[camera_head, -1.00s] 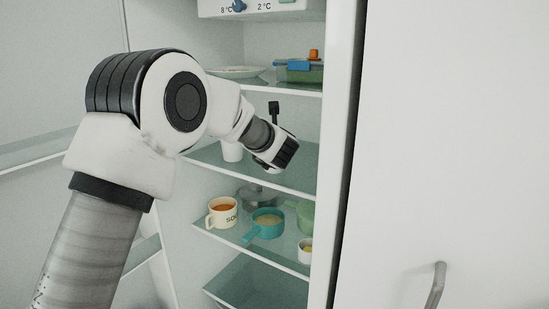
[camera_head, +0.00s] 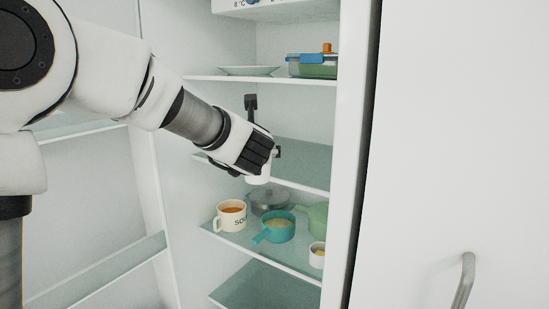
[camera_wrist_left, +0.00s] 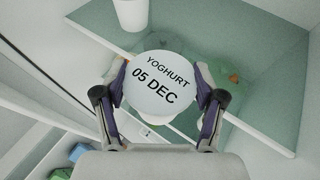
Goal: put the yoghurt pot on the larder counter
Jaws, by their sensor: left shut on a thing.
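The yoghurt pot (camera_wrist_left: 156,88) is white with a round lid reading "YOGHURT 05 DEC". In the left wrist view it sits between both fingers of my left gripper (camera_wrist_left: 160,97), which is shut on it. In the head view my left gripper (camera_head: 268,160) is in front of the open fridge's middle shelf, and the white pot (camera_head: 258,180) shows just below it. The larder counter and my right gripper are not in view.
Another white cylindrical container (camera_wrist_left: 130,13) stands on the glass shelf (camera_wrist_left: 262,80). The shelf below holds a soup mug (camera_head: 231,216), a teal pan (camera_head: 276,230), a lidded metal pot (camera_head: 268,200) and a small white cup (camera_head: 317,255). A closed white door (camera_head: 450,150) is at right.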

